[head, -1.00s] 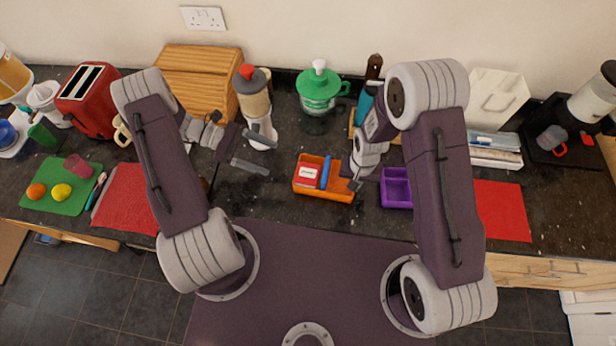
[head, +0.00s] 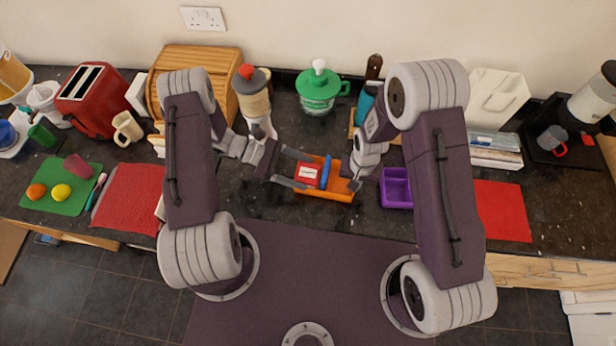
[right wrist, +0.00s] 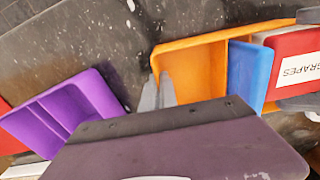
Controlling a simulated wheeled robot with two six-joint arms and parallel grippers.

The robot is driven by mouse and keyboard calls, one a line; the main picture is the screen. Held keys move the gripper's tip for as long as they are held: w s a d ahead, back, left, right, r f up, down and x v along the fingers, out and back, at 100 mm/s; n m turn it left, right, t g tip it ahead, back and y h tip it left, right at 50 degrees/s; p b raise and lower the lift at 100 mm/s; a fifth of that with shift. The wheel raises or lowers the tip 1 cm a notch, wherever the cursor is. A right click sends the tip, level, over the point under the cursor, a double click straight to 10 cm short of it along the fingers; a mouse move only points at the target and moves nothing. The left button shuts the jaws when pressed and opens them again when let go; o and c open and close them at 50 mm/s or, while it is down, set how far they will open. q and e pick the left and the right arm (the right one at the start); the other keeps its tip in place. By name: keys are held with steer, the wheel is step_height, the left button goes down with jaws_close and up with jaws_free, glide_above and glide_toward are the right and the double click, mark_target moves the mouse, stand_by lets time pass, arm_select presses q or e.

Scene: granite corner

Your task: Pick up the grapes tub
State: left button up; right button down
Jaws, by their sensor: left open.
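The grapes tub (head: 307,174) is a small red tub with a white label, sitting at the left end of an orange tray (head: 333,193). In the right wrist view the red tub (right wrist: 292,52) shows its GRAPES label. My left gripper (head: 311,175) is open, with one finger on the far side and one on the near side of the tub. I cannot tell whether the fingers touch it. My right gripper (right wrist: 159,92) has its fingers close together at the tray's end wall; whether they pinch the wall is unclear.
A blue item (head: 326,171) stands beside the tub in the tray. A purple tray (head: 396,190) lies to the right. A green-lidded jar (head: 318,92) and a blender (head: 254,100) stand behind. The counter in front of the orange tray is clear.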

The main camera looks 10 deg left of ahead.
arm_select(q)
steer(key=shift+a, duration=0.1)
steer(key=c, duration=1.2)
arm_select(e)
steer(key=shift+a, duration=0.1)
arm_select(q)
step_height(320, 180, up, 18)
arm_select(e)
steer(key=c, duration=1.6)
jaws_free()
step_height(320, 180, up, 12)
arm_select(q)
steer(key=shift+s, duration=0.1)
arm_select(e)
steer(key=shift+s, duration=0.15)
